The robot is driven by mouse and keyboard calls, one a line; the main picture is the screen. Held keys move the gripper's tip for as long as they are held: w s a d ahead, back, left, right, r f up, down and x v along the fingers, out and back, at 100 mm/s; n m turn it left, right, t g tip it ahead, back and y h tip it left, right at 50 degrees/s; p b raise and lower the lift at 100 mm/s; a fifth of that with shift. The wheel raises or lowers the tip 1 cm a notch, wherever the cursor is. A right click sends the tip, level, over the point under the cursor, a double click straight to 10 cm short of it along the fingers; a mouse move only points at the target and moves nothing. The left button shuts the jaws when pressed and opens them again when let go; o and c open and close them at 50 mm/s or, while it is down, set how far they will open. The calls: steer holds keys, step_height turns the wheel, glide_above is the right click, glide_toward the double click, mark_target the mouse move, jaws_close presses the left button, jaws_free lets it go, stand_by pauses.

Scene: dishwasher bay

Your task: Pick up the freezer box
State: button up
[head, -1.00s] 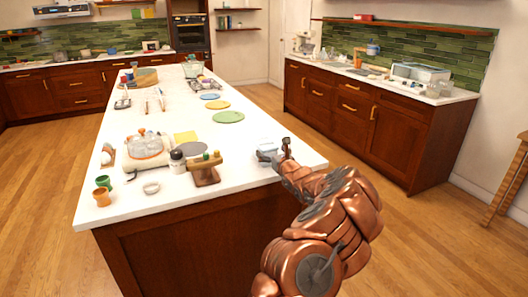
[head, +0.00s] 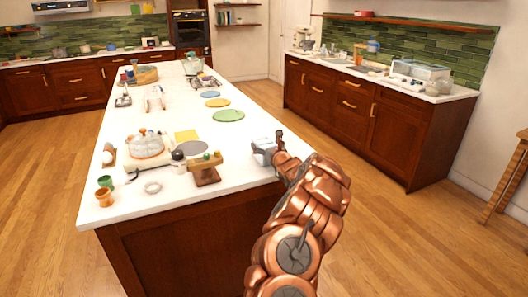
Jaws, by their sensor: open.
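A small pale grey-blue box, which looks like the freezer box (head: 263,153), sits on the white island top near its right edge. My gripper (head: 278,149) is at the end of my copper arm, at the right side of this box. The gripper is open. The arm and gripper hide part of the box's right side. I cannot tell whether the fingers touch the box or how far they reach around it.
On the white island (head: 237,180), a wooden stand (head: 205,171), a dark-topped jar (head: 178,160) and a pot (head: 145,145) stand to the left. Flat discs, including a green one (head: 229,115), lie farther back.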

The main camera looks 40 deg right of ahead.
steer(key=shift+c, duration=0.3)
steer(key=c, duration=1.6)
steer(key=shift+o, duration=0.2)
steer(key=shift+r+b, duration=0.55)
steer(key=shift+r, duration=0.4)
steer(key=shift+s+a+r+b, duration=0.1)
steer(key=shift+s+r+b, duration=0.1)
steer(key=shift+r, duration=0.25)
steer(key=shift+s+a+r+b, duration=0.1)
steer(key=shift+r+b, duration=0.05)
steer(key=shift+r, duration=0.3)
steer(key=s+a+r+b, duration=0.1)
steer(key=s+a+b, duration=0.4)
steer(key=s+a, duration=0.4)
steer(key=s, duration=0.3)
steer(key=shift+a+r+b, duration=0.15)
steer(key=shift+b, duration=0.2)
steer(key=shift+a+r, duration=0.1)
